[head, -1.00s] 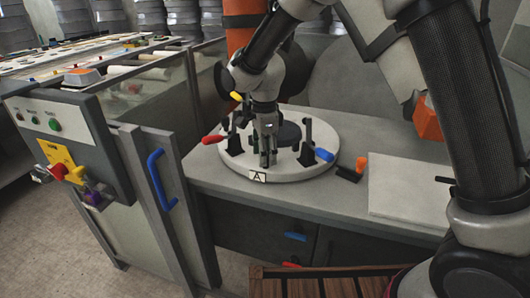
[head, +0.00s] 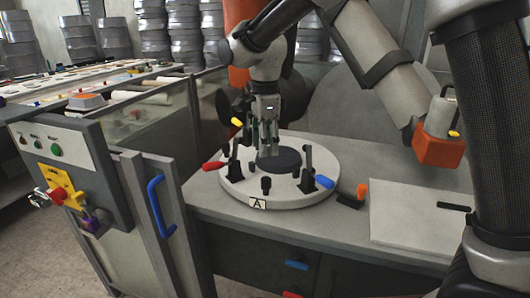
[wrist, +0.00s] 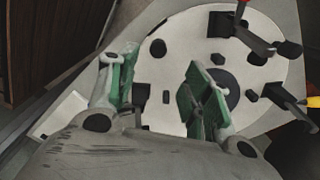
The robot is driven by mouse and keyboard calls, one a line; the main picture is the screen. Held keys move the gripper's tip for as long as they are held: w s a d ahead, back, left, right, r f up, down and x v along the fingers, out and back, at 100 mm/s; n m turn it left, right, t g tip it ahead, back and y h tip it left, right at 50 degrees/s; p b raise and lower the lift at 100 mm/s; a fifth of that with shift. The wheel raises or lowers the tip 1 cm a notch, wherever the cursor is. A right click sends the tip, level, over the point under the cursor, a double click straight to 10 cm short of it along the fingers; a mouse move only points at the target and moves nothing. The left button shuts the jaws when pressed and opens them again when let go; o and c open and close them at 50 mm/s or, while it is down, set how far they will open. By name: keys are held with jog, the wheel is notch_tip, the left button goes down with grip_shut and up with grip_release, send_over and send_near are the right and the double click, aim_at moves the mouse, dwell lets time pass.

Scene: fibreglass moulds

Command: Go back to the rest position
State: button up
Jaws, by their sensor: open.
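My gripper (head: 267,150) hangs pointing down above the round white fixture plate (head: 238,190), which carries a label marked A (head: 257,203). In the wrist view its two green-padded fingers (wrist: 160,95) are spread apart with nothing between them. On the plate are a dark disc (head: 286,157), several black pegs and clamps, one with a red handle (head: 213,166) and one with a blue handle (head: 324,182). In the wrist view the plate (wrist: 185,60) lies below the fingers, and one finger covers part of the disc (wrist: 224,88).
A control panel cabinet (head: 60,150) with a blue handle (head: 160,205) stands at the left. A pale flat sheet (head: 415,215) lies on the bench at the right, near an orange-topped black piece (head: 360,192). An orange-and-grey tool (head: 438,140) is at the right.

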jog(key=s+d+r+n+t, duration=0.1)
jog(key=s+d+n, duration=0.4)
jog(key=d, duration=0.7)
jog(key=s+d+r+n+t, duration=0.2)
jog(key=s+d+r+n, duration=0.2)
jog(key=s+d, duration=0.6)
jog(key=s+d+r+n+t, duration=0.1)
jog(key=s+d+n, duration=0.4)
jog(key=d, duration=1)
jog(key=s+r, duration=0.1)
jog(key=s, duration=0.2)
jog(key=shift+s+r+n, duration=0.25)
jog(key=shift+n, duration=0.05)
